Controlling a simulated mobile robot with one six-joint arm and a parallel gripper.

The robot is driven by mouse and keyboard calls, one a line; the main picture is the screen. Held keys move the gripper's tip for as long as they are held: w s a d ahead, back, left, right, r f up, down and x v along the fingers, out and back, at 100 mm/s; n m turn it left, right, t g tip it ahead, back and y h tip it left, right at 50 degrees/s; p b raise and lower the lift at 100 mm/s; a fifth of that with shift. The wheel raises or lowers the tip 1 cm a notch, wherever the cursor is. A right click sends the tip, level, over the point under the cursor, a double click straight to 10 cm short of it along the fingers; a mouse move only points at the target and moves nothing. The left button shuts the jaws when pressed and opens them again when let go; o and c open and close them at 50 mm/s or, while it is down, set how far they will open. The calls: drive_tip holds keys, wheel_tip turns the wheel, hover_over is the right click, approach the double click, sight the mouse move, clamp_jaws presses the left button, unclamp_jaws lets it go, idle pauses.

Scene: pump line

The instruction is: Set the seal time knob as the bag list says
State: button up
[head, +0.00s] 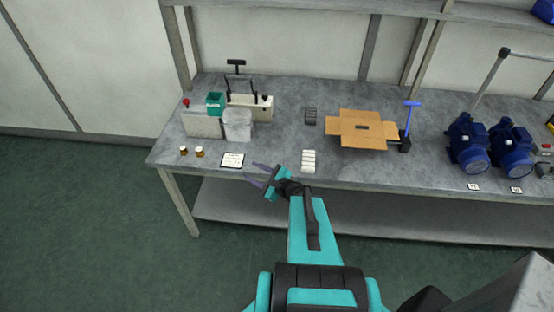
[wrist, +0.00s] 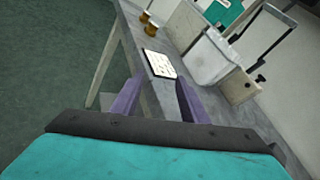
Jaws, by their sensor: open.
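The bag list appears to be the white card with dark marks (head: 232,160) near the table's front left edge; its writing is too small to read. It also shows in the wrist view (wrist: 160,64), beyond my fingertips. My gripper (head: 251,173) is open and empty by the table's front edge, right of the card, apart from everything.
White pieces (head: 308,161), an opened carton (head: 360,130) and blue pumps (head: 468,145) lie rightward. Bare tabletop lies between bin and white pieces.

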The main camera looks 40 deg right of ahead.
drive_tip(key=s+a+f+n+g+y, duration=0.1)
drive_tip(key=a+f+n+g+y, duration=0.2)
drive_tip(key=a, duration=0.5)
drive_tip(key=a+f+n+g+y, duration=0.2)
drive_tip(key=a+f+n, duration=0.25)
drive_tip(key=a, duration=0.35)
drive_tip(key=s+a+f+n+g+y, duration=0.1)
drive_tip(key=s+a+f+n+g, duration=0.25)
drive_tip(key=a, duration=0.25)
drive_tip(key=s+a+f+n+g, duration=0.3)
drive_tip(key=s+a+n, duration=0.2)
drive_tip(key=a, duration=0.2)
drive_tip(key=s+a+f+n+g+h+b, duration=0.1)
drive_tip(key=s+f+n+g+h, duration=0.1)
drive_tip(key=s+f+n+g, duration=0.3)
drive_tip(key=s+a+f+n+g+h+b, duration=0.1)
drive_tip(key=s+a+f+n+g+h, duration=0.2)
drive_tip(key=s, duration=0.5)
drive_tip(key=s+d+f+n+h+b, duration=0.1)
drive_tip(key=s+d+f+n+b, duration=0.1)
drive_tip(key=f+b, duration=0.3)
drive_tip(key=s+d+f+n+g+h+b, duration=0.1)
drive_tip(key=s+d+f+n+b, duration=0.2)
drive_tip(key=f+b, duration=0.3)
drive_tip(key=shift+f+n+h+b, duration=0.3)
drive_tip(key=shift+f+n+h, duration=0.1)
